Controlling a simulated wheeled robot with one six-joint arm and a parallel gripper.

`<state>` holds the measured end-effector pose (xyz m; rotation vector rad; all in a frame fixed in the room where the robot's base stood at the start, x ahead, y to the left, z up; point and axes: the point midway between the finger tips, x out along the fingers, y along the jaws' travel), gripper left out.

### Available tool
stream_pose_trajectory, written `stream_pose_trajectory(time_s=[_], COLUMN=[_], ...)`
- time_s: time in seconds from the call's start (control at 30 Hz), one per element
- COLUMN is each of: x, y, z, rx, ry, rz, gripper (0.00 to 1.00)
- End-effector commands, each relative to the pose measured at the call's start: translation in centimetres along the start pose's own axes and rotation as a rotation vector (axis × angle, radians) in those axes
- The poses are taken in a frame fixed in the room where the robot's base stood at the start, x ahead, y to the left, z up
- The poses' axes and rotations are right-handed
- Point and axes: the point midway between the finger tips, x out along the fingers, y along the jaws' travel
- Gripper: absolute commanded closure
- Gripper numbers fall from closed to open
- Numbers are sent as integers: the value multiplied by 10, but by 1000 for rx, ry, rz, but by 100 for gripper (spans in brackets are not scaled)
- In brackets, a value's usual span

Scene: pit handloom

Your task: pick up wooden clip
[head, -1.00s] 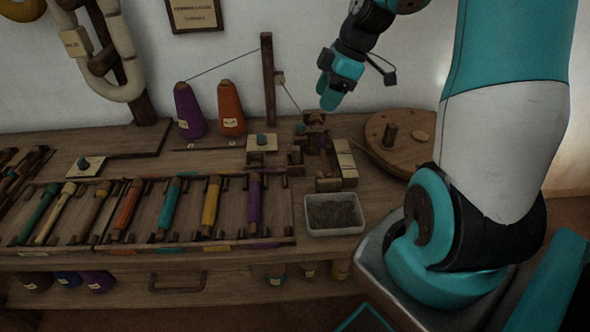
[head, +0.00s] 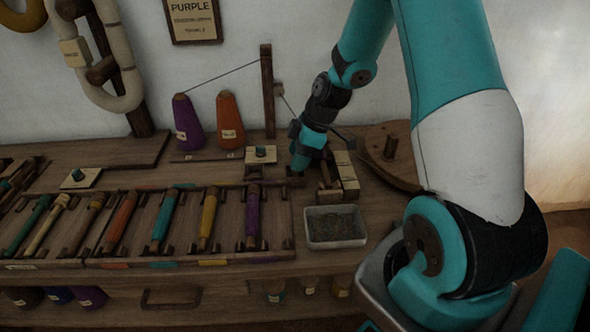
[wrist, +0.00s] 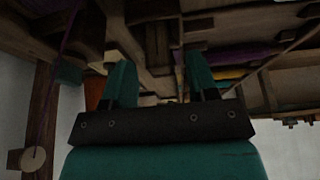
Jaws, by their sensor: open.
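My gripper (head: 300,163) is at the wooden winding fixture on the right part of the bench, its fingers pointing down. In the wrist view its two teal fingers (wrist: 162,82) stand apart, with dark wooden parts beyond and between them. No wooden clip can be told for sure; small wooden parts around the fixture are dim and partly hidden behind my gripper. A pale wooden block row (head: 344,175) stands just right of the fingers.
A grey tray (head: 336,243) sits in front of the fixture. Purple (head: 187,122) and orange (head: 230,121) thread cones and an upright post (head: 268,92) stand behind. A round wooden disc (head: 394,174) is at right. A rack of coloured bobbins (head: 164,216) fills the left front.

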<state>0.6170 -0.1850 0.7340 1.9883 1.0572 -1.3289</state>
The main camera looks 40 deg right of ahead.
Motion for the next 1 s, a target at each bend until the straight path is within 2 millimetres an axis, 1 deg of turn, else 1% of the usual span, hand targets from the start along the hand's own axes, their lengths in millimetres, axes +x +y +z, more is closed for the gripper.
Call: stream_pose_trajectory(time_s=[0.03, 0.13, 0.4, 0.43, 0.47, 0.5, 0.57, 0.6, 0.63, 0.7, 1.0], x=[10, 19, 21, 21, 21, 21, 21, 21, 21, 21, 18], y=[0, 0, 0, 0, 0, 0, 0, 0, 0, 0, 0], z=[0, 0, 0, 0, 0, 0, 0, 0, 0, 0, -1], rx=[-1, 0, 0, 0, 0, 0, 0, 0, 0, 0, -1], ry=[-1, -1, 0, 0, 0, 0, 0, 0, 0, 0, 0], rz=[-3, -1, 1, 1, 1, 1, 1, 1, 1, 1, 2], gripper=[47, 47, 47, 51, 58, 68, 81, 90, 97, 100, 100])
